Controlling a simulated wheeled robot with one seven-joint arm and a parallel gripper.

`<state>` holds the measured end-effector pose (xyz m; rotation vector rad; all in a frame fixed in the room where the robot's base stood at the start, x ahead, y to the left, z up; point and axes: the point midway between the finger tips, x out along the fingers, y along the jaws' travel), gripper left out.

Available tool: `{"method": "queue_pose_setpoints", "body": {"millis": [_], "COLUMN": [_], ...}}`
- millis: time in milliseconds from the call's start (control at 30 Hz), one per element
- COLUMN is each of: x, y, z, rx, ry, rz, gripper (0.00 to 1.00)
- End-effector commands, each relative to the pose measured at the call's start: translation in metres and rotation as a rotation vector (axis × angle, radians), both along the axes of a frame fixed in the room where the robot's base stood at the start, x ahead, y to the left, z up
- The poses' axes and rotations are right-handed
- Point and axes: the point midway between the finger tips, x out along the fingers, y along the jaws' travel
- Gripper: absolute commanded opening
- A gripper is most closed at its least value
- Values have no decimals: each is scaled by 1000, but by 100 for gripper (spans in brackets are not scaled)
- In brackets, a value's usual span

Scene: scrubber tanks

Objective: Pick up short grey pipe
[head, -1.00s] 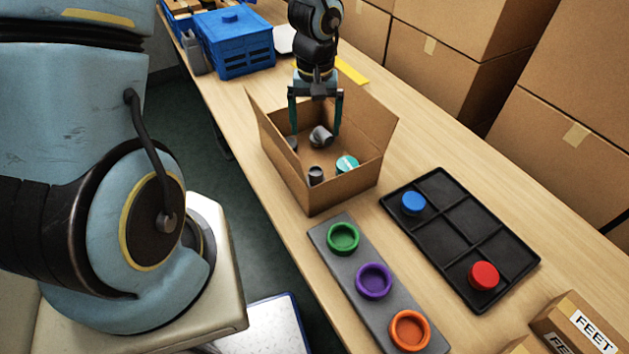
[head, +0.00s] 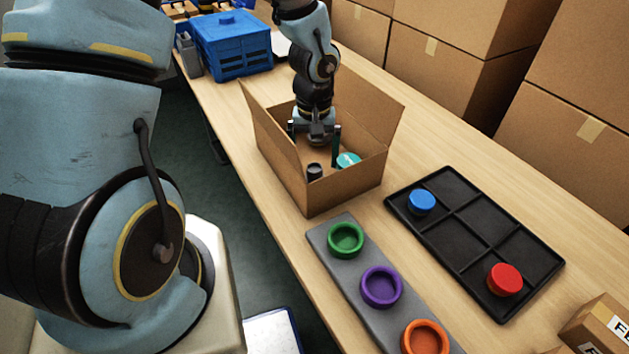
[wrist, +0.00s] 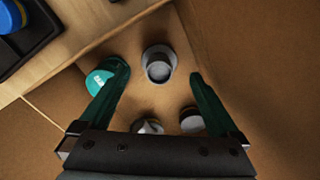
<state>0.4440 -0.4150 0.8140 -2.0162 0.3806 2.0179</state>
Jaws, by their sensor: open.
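My gripper (head: 314,150) is open and points down inside the open cardboard box (head: 345,188). Its two teal fingers show in the wrist view (wrist: 159,80), with nothing held between them. A grey round, hollow-looking piece (wrist: 159,63) stands near and between the fingertips; in the head view it is a small dark cylinder (head: 314,172). Two more grey pieces (wrist: 148,126) (wrist: 192,121) lie closer to the gripper body, which partly hides them. I cannot tell for sure which is the short grey pipe. A teal lidded piece (wrist: 103,76) lies by the left finger.
The box walls and raised flaps stand close around my gripper. In front are a grey strip (head: 362,262) with green, purple and orange rings, and a black tray (head: 455,220) with blue and red caps. A blue crate (head: 232,45) stands behind on the table.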

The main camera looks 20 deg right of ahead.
Motion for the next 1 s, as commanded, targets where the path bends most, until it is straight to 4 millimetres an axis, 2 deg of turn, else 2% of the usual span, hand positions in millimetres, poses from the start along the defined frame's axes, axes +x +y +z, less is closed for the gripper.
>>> {"method": "queue_pose_setpoints", "body": {"millis": [100, 367, 600, 733, 933, 1000], "x": [0, -1, -2, -1, -1, -1], "y": [0, 0, -1, 0, 0, 0], "z": [-16, -35, -67, -75, -75, -75], "rx": [1, 2, 2, 1, 0, 0], "ry": [1, 1, 1, 0, -1, -1], "rz": [-2, -2, -2, -2, 0, 0], "gripper": [97, 97, 97, 97, 97, 92]}}
